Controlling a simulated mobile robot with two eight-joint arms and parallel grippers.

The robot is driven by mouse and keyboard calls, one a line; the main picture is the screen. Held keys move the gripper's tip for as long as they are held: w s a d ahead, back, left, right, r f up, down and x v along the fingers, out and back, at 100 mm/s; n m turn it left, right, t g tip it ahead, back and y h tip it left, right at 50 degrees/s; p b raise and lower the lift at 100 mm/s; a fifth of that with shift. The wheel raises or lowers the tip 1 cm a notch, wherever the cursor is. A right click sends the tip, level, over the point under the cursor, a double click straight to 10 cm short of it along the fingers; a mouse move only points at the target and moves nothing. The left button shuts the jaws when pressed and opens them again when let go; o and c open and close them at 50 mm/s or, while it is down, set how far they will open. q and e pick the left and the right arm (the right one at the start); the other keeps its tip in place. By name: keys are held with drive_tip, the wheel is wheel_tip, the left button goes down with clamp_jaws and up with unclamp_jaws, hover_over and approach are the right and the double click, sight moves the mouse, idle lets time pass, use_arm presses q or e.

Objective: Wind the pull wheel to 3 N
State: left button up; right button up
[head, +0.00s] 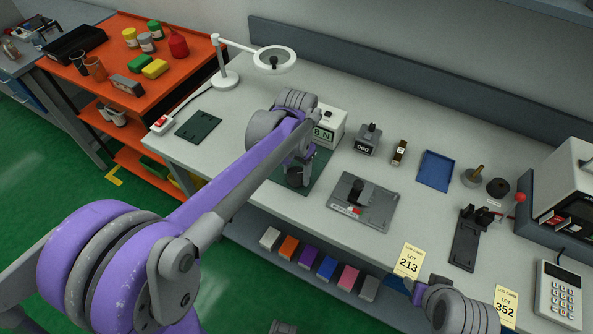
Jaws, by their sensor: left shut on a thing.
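A white box with a green display (326,134) stands on the bench behind my left arm. Part of its readout is hidden; an "8 N" or similar shows. My left gripper (299,174) points down over a dark green mat (316,180) in front of the box. It is shut on a dark round knob (293,180), which I take to be the pull wheel; the fingers partly cover it.
A grey plate with a black post (370,206) stands right of the mat. A counter block (368,140), a blue tray (436,170) and a black stand (466,240) are farther right. A magnifier lamp (226,78) stands at the back left.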

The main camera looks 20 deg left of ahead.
sight(297, 173)
use_arm(q)
drive_tip(key=o, duration=1.4)
drive_tip(key=shift+c, duration=0.2)
wheel_tip(297, 173, up, 11)
drive_tip(key=shift+p, duration=0.35)
drive_tip(key=s+f+n+t, duration=0.1)
drive_tip(key=s+f+t, duration=0.1)
drive_tip(key=s+f, duration=0.3)
drive_tip(key=s+f+n+t, duration=0.2)
drive_tip(key=s+f, duration=0.4)
drive_tip(key=s, duration=0.6)
drive_tip(key=shift+s+a+t, duration=0.35)
drive_tip(key=shift+a+t, duration=0.05)
drive_tip(key=shift+t, duration=0.3)
drive_tip(key=shift+f, duration=0.1)
